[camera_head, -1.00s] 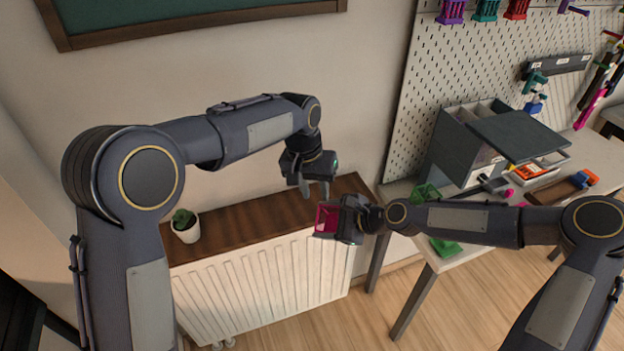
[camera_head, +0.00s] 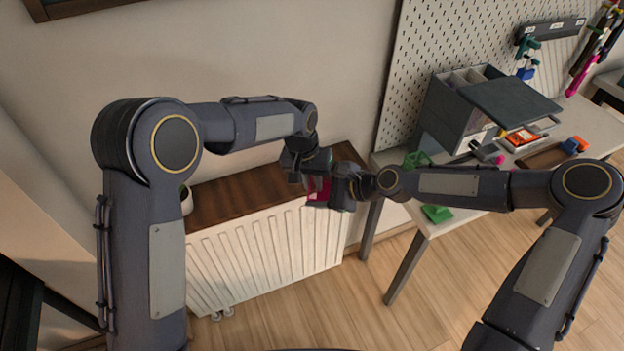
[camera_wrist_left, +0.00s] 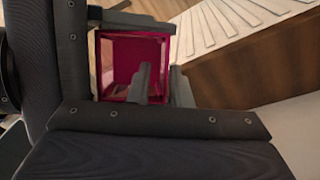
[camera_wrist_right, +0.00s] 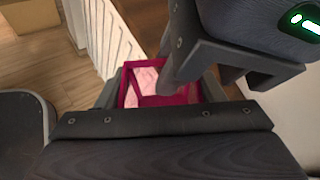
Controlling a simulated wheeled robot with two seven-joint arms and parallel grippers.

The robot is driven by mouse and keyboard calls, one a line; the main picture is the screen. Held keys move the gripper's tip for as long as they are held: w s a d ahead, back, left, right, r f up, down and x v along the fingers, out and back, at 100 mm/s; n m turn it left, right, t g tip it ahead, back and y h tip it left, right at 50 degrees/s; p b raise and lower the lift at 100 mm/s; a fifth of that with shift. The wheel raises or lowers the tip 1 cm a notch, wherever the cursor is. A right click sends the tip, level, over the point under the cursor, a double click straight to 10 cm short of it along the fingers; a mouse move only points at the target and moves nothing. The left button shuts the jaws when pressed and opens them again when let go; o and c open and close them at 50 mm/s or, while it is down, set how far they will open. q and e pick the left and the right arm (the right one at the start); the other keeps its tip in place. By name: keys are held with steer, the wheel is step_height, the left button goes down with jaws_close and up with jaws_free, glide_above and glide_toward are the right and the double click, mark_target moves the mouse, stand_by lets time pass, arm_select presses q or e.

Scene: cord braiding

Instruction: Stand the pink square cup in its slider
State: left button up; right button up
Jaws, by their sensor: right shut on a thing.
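The pink square cup (camera_head: 318,191) is in the air above the radiator. My right gripper (camera_head: 338,190) is shut on it, with a finger on either side in the right wrist view (camera_wrist_right: 160,86). My left gripper (camera_head: 304,172) is at the cup from the left. In the left wrist view its fingers (camera_wrist_left: 161,82) stand a small gap apart at one cup wall, one reaching over the cup's opening and the other outside it. Whether they touch the wall is unclear. The cup (camera_wrist_left: 118,60) looks empty. I cannot make out its slider.
A brown shelf (camera_head: 235,196) tops the white radiator (camera_head: 265,258) behind and below the grippers. A table (camera_head: 465,215) at right holds a grey drawer box (camera_head: 450,118), green parts (camera_head: 436,214) and tools. A pegboard (camera_head: 440,45) stands behind it.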

arm_select(q)
steer(key=shift+d, duration=0.1)
jaws_close()
arm_select(e)
steer(key=o, duration=1.1)
